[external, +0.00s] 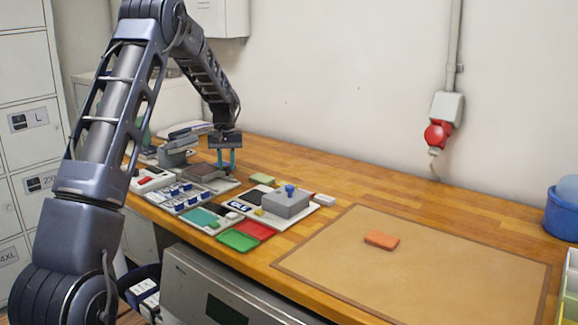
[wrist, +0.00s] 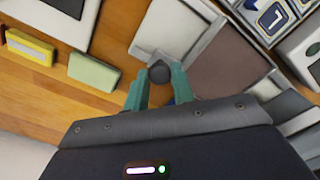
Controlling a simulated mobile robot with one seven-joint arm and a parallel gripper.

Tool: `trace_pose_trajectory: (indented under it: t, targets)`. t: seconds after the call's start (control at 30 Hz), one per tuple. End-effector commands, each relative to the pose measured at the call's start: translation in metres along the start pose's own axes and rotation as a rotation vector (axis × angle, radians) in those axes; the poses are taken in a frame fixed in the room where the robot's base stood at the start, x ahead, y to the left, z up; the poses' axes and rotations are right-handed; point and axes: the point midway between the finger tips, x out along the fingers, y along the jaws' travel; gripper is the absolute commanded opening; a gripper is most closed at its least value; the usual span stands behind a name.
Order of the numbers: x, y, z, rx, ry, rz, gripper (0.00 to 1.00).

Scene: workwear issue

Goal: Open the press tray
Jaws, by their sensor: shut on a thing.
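The grey press (external: 179,152) stands at the back of the bench, left of my gripper (external: 228,165). Its tray, with a brown plate (external: 203,171), lies beside and in front of it. In the wrist view the brown plate (wrist: 222,62) sits right of my gripper (wrist: 159,88), within a pale grey frame. The teal fingers are shut on a dark round knob (wrist: 159,71) at the left side of the tray. The knob's link to the tray is partly hidden by the fingers. How far out the tray sits cannot be told.
Several tile and button boards (external: 182,196) lie in front of the press. A grey box with a blue knob (external: 287,202) stands to the right. A yellow-green block (wrist: 93,72) lies near my gripper. The brown mat (external: 430,270) is clear except for an orange block (external: 381,240).

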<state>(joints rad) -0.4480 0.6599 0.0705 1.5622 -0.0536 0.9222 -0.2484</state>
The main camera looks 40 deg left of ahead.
Motion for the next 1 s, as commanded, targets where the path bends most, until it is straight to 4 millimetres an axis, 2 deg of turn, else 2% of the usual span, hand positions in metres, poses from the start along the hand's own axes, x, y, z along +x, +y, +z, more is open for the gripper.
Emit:
trace_pose_trajectory:
  t: [0.03, 0.2, 0.57, 0.6, 0.67, 1.0]
  targets:
    - [-0.001, 0.009, 0.008, 0.003, 0.0, 0.001, 0.0]
    - [-0.001, 0.023, 0.022, 0.001, 0.002, 0.002, 0.0]
    - [-0.001, 0.025, 0.023, -0.001, 0.003, 0.002, 0.0]
    - [-0.001, 0.025, 0.023, -0.001, 0.002, 0.002, 0.33]
    - [-0.001, 0.024, 0.023, -0.001, 0.002, 0.002, 0.44]
    - [-0.002, 0.024, 0.024, -0.001, 0.002, 0.001, 0.47]
